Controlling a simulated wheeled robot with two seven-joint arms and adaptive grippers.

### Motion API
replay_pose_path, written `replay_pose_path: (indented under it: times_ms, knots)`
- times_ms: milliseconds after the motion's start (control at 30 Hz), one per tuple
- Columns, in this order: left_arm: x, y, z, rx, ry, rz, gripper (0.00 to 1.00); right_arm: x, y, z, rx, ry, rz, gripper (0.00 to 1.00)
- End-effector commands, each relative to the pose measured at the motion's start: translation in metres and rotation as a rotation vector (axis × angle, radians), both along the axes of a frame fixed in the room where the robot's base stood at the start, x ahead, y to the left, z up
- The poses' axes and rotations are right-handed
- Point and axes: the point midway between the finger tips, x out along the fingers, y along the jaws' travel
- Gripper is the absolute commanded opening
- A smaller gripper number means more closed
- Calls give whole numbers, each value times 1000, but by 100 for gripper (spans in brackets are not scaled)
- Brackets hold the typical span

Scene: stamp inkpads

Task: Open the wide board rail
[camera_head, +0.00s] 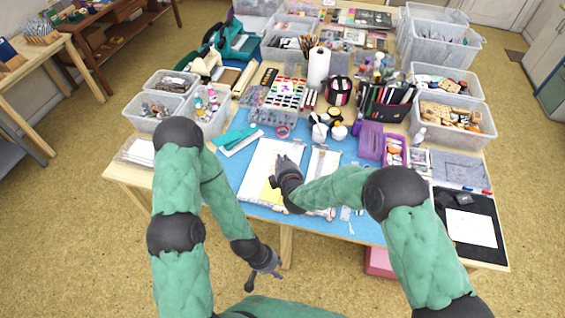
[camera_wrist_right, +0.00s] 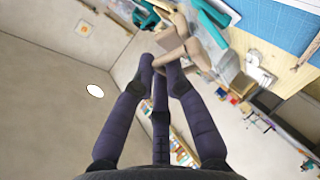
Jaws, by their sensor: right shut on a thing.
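A wide board (camera_head: 258,158) with a white sheet lies on the blue mat, with a yellow patch showing near its front. A narrower white board (camera_head: 322,163) lies to its right. My right gripper (camera_head: 281,170) is over the right part of the wide board and hides part of it. In the right wrist view my right gripper (camera_wrist_right: 163,66) is shut on a beige, wood-like piece (camera_wrist_right: 176,55), which seems to be the board's rail; its exact position is unclear. My left gripper (camera_head: 264,274) is empty, with fingers apart, below the table's front edge.
A teal and white tool (camera_head: 238,139) lies left of the wide board. Behind the boards stand a paint set (camera_head: 285,92), a paper roll (camera_head: 318,68) and white cups (camera_head: 320,130). A purple box (camera_head: 370,140) stands right. Small pieces lie near the front edge.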

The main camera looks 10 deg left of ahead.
Motion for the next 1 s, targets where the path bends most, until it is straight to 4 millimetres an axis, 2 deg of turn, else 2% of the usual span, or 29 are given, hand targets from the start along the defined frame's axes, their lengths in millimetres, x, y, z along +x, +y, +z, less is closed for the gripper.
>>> replay_pose_path:
  times_ms: [167, 200, 233, 667, 833, 1000]
  knots:
    - [0, 0, 0, 0, 0, 0, 40, 0, -1, -1, -1, 1, -1, 0]
    - [0, 0, 0, 0, 0, 0, 40, 0, -1, -1, -1, 2, 0, 19]
    - [0, 0, 0, 0, 0, 0, 40, 0, -1, -1, -1, 2, -1, 25]
    - [0, 0, 0, 0, 0, 0, 40, -4, -2, 1, 0, 1, 0, 25]
    - [0, 0, 0, 0, 0, 0, 40, -19, -8, 9, 0, 1, 0, 25]
    - [0, 0, 0, 0, 0, 0, 40, -42, -19, 20, 1, 1, 0, 25]
